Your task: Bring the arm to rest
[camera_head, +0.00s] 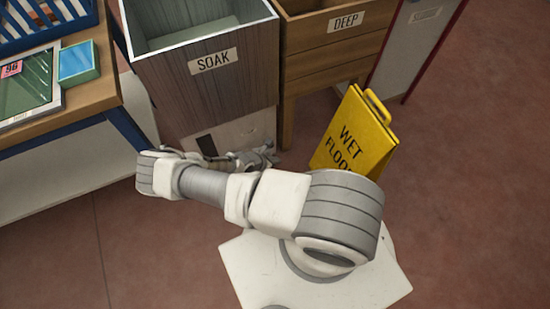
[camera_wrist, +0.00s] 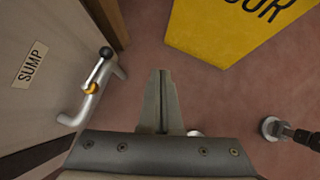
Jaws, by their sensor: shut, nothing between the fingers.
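My gripper (camera_wrist: 161,75) shows in the wrist view with its two fingers pressed together and nothing between them. It hangs over the red floor, between a panel labelled SUMP (camera_wrist: 30,66) on the left and the yellow sign at the top. In the head view my arm reaches left from my base, low in front of the tub labelled SOAK. The gripper end is mostly hidden there behind my own arm links.
A yellow WET FLOOR sign (camera_head: 357,130) stands close beside my arm. The SOAK tub (camera_head: 205,90) and the DEEP tub (camera_head: 335,45) are behind. A metal pipe with a lever (camera_wrist: 93,95) is left of my fingers. A wooden table (camera_head: 85,90) is at left. Floor (camera_head: 480,200) at right is clear.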

